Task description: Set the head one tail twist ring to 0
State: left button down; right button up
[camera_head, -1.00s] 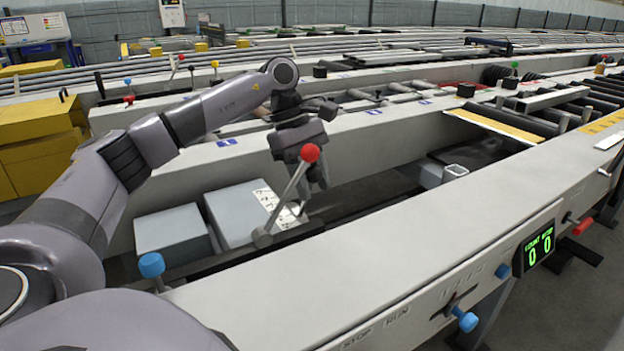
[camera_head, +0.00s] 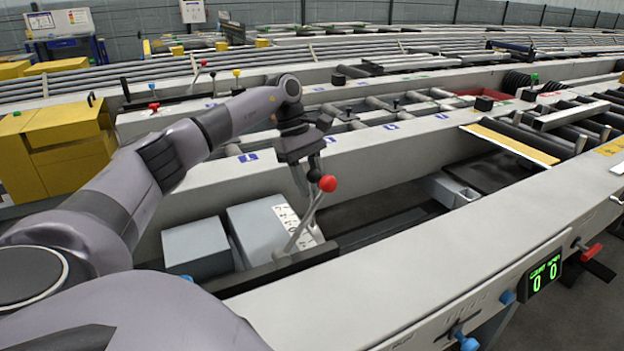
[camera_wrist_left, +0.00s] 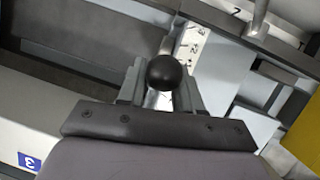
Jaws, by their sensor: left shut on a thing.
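A lever with a black ball knob (camera_head: 315,175) stands over a white marked plate (camera_head: 285,213) on the far grey box. In the left wrist view the black knob (camera_wrist_left: 165,73) sits between the fingers of my left gripper (camera_wrist_left: 160,88). My left gripper (camera_head: 303,182) is shut on this black-knobbed lever. A lever with a red knob (camera_head: 328,184) stands just in front of it in the head view. I cannot tell which part is the twist ring, and no setting is readable. My right gripper is not in view.
The long grey near beam (camera_head: 420,265) carries a green counter display (camera_head: 544,272) reading 0 0 and a blue knob (camera_head: 466,342). Another grey box (camera_head: 195,245) stands to the left of the plate. Rollers and a yellow strip (camera_head: 515,143) lie at the right.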

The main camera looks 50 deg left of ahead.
pick_arm(q)
jog(key=c, duration=0.8)
grip_release()
jog(key=shift+d, duration=0.1)
jog(key=shift+p+v, duration=0.65)
jog(key=shift+v, duration=3)
